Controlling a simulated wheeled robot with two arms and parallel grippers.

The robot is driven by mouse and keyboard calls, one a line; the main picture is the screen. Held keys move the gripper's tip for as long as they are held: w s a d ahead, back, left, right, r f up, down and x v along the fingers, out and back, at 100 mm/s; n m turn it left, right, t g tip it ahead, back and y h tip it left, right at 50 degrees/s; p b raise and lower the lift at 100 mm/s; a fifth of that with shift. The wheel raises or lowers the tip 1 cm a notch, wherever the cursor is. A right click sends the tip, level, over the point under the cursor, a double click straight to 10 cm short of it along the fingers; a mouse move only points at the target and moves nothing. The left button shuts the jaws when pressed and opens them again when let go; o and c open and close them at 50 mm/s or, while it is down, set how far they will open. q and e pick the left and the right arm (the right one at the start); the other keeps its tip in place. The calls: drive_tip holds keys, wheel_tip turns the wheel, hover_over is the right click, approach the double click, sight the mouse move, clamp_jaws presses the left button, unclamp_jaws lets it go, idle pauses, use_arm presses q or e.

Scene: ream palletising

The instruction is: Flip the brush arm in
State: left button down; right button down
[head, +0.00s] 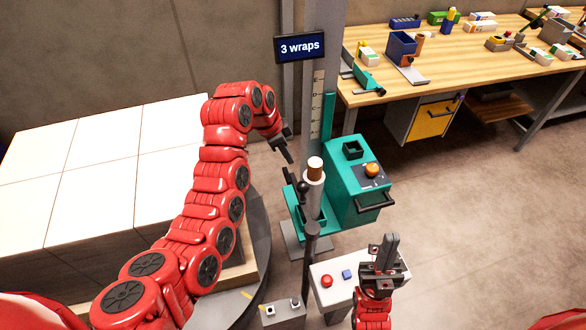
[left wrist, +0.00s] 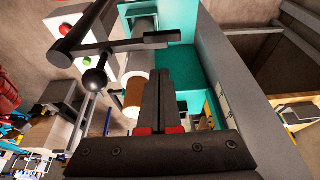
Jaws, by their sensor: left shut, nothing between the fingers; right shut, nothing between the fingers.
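The wrapping machine's teal carriage (head: 308,222) sits low on the grey mast, beside a teal cabinet (head: 345,200). A dark bar, which looks like the brush arm (head: 303,187), stands by the film roll (head: 314,172). In the left wrist view a dark bar with a thick cylinder (left wrist: 92,30) crosses the upper left, beyond my fingers; I cannot tell surely that it is the same part. My left gripper (head: 290,158) is shut and empty, just left of and above the roll, apparently touching nothing. My right gripper (head: 386,240) is shut and empty above the small white table.
A stack of white-topped reams (head: 80,165) fills the left. A dark post (head: 311,245) stands in front of the machine. The small white table (head: 330,268) bears a red button and a blue block. A cluttered workbench (head: 470,65) stands at the back right. The right floor is clear.

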use_arm(q)
drive_tip(key=shift+s, duration=0.2)
drive_tip(key=p+x, duration=0.3)
drive_tip(key=x, duration=0.7)
drive_tip(key=shift+a+p, duration=0.15)
drive_tip(key=shift+p, duration=0.2)
